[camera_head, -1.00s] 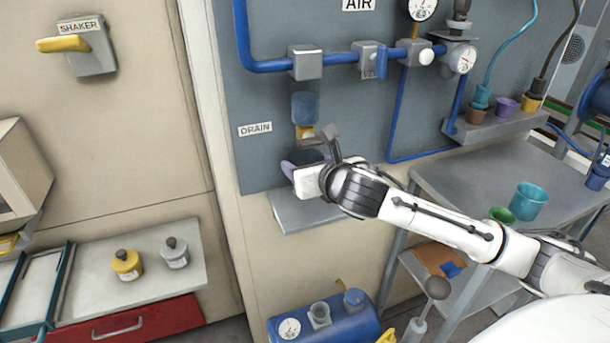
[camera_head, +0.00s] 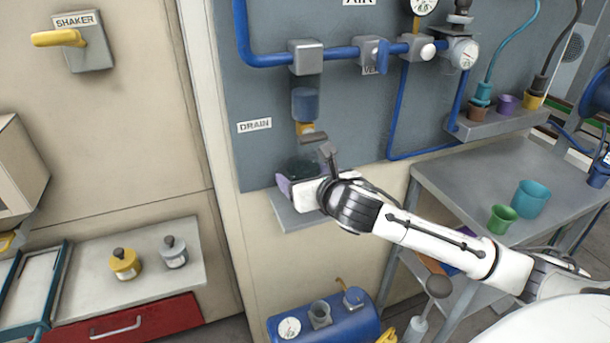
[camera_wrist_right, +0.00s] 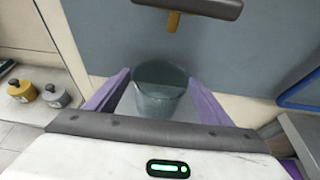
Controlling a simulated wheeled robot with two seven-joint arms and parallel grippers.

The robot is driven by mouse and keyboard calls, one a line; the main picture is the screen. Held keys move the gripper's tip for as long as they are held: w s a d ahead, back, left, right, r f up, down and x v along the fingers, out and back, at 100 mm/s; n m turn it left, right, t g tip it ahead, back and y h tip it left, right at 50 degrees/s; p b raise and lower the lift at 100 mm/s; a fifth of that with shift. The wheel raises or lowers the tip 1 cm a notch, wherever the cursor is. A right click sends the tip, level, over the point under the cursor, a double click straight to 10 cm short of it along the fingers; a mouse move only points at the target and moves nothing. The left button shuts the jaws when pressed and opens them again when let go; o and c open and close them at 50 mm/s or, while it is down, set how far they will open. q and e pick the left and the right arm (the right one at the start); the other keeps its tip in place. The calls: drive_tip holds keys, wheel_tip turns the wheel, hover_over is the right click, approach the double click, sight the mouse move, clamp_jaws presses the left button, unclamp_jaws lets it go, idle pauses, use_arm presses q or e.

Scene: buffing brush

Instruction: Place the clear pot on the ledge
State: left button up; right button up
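The clear pot (camera_head: 298,166) is a see-through greenish cup, at the ledge below the drain outlet. My right gripper (camera_head: 296,180) has purple fingers on both sides of it. The grey ledge (camera_head: 290,222) juts from the wall under the gripper. The gripper hides the pot's lower part in the head view, so I cannot tell whether its base touches the ledge. My left gripper is out of view.
The drain valve with its handle (camera_head: 315,136) hangs just above the pot, close to my gripper. A blue tank (camera_head: 325,322) stands below the ledge. Green (camera_head: 501,219) and teal (camera_head: 530,198) cups stand on the right table. Yellow (camera_head: 124,264) and grey (camera_head: 173,252) bottles stand on the left.

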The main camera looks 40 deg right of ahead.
drive_tip(key=shift+r, duration=0.15)
drive_tip(key=shift+s+a+r, duration=0.1)
drive_tip(key=shift+s+r, duration=0.05)
drive_tip(key=shift+s, duration=0.1)
drive_tip(key=v, duration=1.1)
drive_tip(key=shift+s, duration=0.25)
drive_tip(key=shift+c, duration=0.2)
idle(1.6)
